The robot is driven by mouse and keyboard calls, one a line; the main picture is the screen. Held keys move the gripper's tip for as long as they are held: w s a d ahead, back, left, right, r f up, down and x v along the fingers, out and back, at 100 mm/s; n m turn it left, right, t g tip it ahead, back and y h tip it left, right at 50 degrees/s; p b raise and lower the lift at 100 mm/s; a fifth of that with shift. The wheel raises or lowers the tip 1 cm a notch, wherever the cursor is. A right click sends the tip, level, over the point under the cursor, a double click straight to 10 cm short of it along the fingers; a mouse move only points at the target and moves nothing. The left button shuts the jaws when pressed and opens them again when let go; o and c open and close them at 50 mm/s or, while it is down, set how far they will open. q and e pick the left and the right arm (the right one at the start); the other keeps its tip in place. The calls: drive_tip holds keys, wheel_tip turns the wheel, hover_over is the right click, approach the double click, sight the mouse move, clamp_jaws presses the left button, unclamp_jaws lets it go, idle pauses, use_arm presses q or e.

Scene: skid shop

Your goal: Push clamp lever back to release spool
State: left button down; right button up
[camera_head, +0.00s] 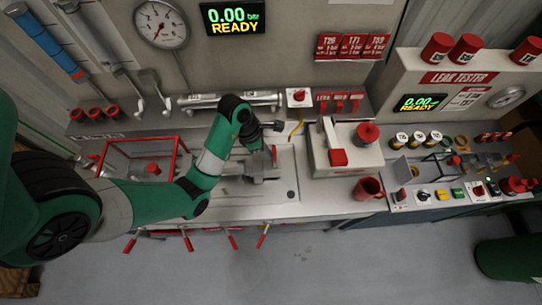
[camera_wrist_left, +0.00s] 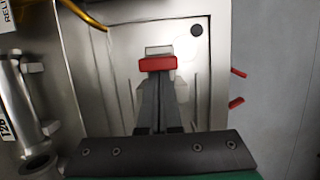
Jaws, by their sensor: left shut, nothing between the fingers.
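The clamp lever shows as a small red grip (camera_wrist_left: 158,63) over a metal plate in the left wrist view. It is a thin red upright piece (camera_head: 274,155) in the head view. My left gripper (camera_wrist_left: 158,82) is shut and empty, its fingertips right at the near edge of the red grip. I cannot tell whether they touch it. In the head view the left gripper (camera_head: 264,147) is small and partly hidden by my arm. Grey metal fixture parts (camera_head: 264,170) sit below it on the bench. Whether a spool lies in the clamp is unclear. My right gripper is not in view.
A metal pipe spool (camera_head: 228,100) lies on the back ledge, near a yellow cable (camera_head: 296,131). A red frame (camera_head: 139,141) stands to the left. A white press-like unit (camera_head: 345,154) and a red mug (camera_head: 368,189) are to the right. Red handles (camera_head: 264,235) stick out in front.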

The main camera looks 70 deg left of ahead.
use_arm(q)
drive_tip(key=shift+w, duration=0.15)
drive_tip(key=shift+w+d+b, duration=0.2)
drive_tip(key=shift+w+b, duration=0.05)
drive_tip(key=shift+w, duration=0.25)
drive_tip(key=shift+w+d+b, duration=0.15)
drive_tip(key=shift+w+b, duration=0.1)
drive_tip(key=shift+w, duration=0.2)
drive_tip(key=shift+s, duration=0.1)
drive_tip(key=shift+s+a+r+p, duration=0.15)
drive_tip(key=shift+s+p, duration=0.25)
drive_tip(key=shift+p, duration=0.25)
drive_tip(key=shift+s+a, duration=0.1)
drive_tip(key=shift+s, duration=0.15)
wheel_tip(320, 180, up, 8)
drive_tip(key=p, duration=0.9)
